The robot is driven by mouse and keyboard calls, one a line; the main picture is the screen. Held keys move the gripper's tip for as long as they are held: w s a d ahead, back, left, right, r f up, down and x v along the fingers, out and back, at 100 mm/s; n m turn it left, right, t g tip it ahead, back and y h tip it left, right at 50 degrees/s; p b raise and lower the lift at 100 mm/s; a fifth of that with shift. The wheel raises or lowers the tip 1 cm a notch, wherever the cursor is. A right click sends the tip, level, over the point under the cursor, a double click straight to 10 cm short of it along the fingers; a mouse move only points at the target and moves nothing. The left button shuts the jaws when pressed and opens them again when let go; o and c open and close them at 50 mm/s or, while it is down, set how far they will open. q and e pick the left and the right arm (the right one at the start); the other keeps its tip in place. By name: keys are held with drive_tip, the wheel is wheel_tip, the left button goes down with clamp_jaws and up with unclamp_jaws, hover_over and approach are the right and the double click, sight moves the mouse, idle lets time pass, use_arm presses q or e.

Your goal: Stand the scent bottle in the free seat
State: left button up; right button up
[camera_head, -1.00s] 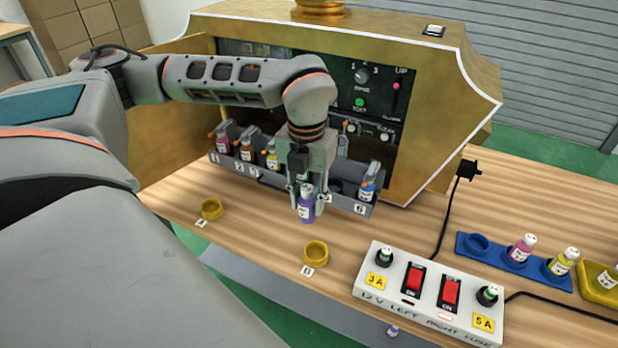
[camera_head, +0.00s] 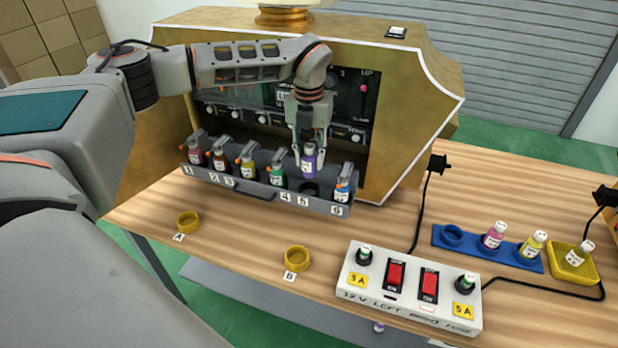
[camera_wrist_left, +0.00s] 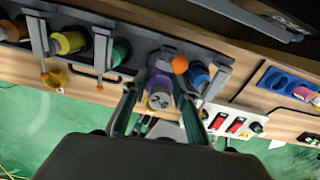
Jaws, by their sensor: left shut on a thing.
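My left gripper (camera_head: 309,150) is shut on a purple scent bottle (camera_head: 308,165) with a white cap. It holds the bottle upright above the grey rack (camera_head: 230,183) at the front of the gold machine. A dark empty seat (camera_head: 309,189) in the rack lies just below the bottle, near label 5. The wrist view shows the purple bottle (camera_wrist_left: 159,84) between the fingers, cap towards the camera; the seat under it is hidden there. My right gripper is not in view.
Several bottles, such as the green one (camera_head: 277,176) and the blue one (camera_head: 342,190), stand in the rack on both sides. Empty yellow rings A (camera_head: 188,222) and B (camera_head: 297,259), a switch box (camera_head: 410,285) and a blue tray (camera_head: 490,250) are on the table.

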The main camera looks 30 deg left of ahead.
sight(309, 178)
use_arm(q)
wheel_tip(309, 178, down, 7)
drive_tip(key=shift+s+f, duration=0.1)
idle(0.3)
drive_tip(key=o, duration=1.2)
drive_tip(key=shift+c, duration=0.2)
wheel_tip(309, 178, up, 8)
drive_tip(key=shift+f, duration=0.1)
